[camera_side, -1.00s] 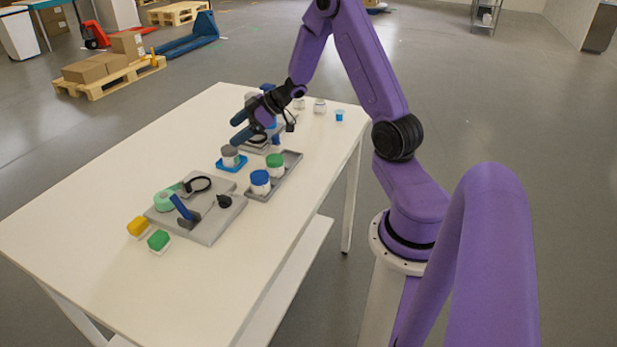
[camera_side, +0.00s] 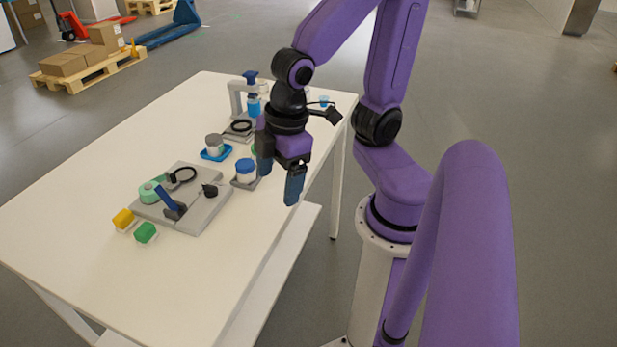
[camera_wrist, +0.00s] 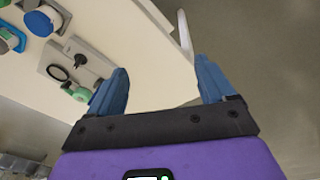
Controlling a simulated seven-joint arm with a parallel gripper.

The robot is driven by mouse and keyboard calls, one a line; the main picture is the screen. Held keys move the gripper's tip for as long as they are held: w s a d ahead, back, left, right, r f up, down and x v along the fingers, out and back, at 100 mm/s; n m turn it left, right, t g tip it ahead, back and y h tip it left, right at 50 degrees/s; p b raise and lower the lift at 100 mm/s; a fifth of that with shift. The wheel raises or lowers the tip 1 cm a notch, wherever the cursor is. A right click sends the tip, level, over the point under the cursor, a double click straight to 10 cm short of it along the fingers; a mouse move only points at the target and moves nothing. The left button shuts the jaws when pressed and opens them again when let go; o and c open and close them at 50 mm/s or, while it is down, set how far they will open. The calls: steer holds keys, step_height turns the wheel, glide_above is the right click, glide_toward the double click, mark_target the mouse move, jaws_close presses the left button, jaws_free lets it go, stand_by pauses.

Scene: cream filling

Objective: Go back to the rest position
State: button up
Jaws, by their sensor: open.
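My gripper (camera_side: 279,183) points down near the right edge of the white table (camera_side: 100,170) in the side view. Its two blue fingers are apart with nothing between them. In the wrist view my gripper (camera_wrist: 162,85) is also open and empty, with table edge and floor beyond its fingers. In the side view a jar with a blue lid (camera_side: 246,171) stands just left of the fingers, apart from them as far as I can tell. The green-lidded jar is mostly hidden behind my gripper.
A grey-lidded jar (camera_side: 214,143) stands on a blue tray (camera_side: 222,154). A dispenser stand (camera_side: 236,97) is at the back.

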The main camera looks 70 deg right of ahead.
steer(key=shift+n+g, duration=0.5)
steer(key=shift+g, duration=0.2)
steer(key=s, duration=0.3)
steer(key=s+d, duration=0.1)
steer(key=s, duration=0.1)
steer(key=shift+s+r, duration=0.15)
steer(key=shift+s, duration=0.05)
